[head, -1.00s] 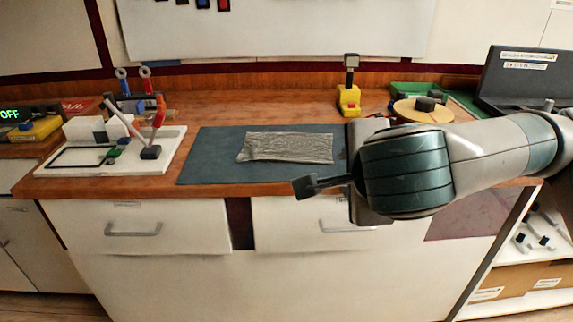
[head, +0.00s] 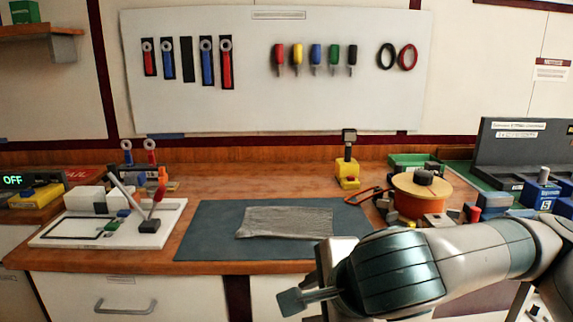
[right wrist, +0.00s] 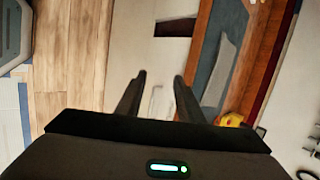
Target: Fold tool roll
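The grey tool roll (head: 285,222) lies as a flat, roughly rectangular bundle on the dark blue-grey mat (head: 215,235) on the wooden bench. It also shows as a pale strip in the right wrist view (right wrist: 219,72). My right gripper (head: 290,302) is in front of the bench's front edge, below and apart from the roll. In the right wrist view its two fingers (right wrist: 158,88) stand apart with nothing between them. My left gripper is in neither view.
A white board with a red-handled lever (head: 150,222) stands left of the mat. A yellow stand (head: 347,170) is behind it. An orange spool (head: 420,200) and blue blocks (head: 538,192) crowd the right side. Tools hang on a white wall panel (head: 240,90).

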